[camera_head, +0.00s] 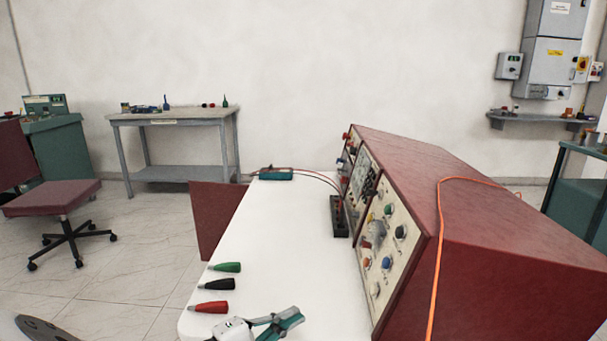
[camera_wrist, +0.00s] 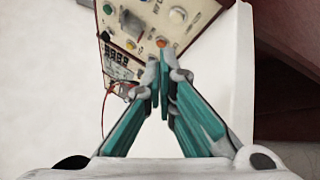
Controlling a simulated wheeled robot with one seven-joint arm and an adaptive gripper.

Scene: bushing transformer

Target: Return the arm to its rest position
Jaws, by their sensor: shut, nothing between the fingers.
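My gripper (camera_head: 294,316) is low over the near end of the white table (camera_head: 290,240), its teal fingers pointing right toward the red instrument box (camera_head: 480,230). In the wrist view my gripper (camera_wrist: 164,72) has its fingertips together with nothing between them. The box's control panel (camera_wrist: 135,35) shows beyond the fingertips there. Only the gripper and a little of its wrist show in the head view; the rest of my arm is hidden.
Green (camera_head: 226,267), black (camera_head: 217,284) and red (camera_head: 210,307) plugs lie along the table's left edge, close to my gripper. An orange cable (camera_head: 437,260) drapes over the box. A teal meter (camera_head: 276,174) with red leads sits at the far end.

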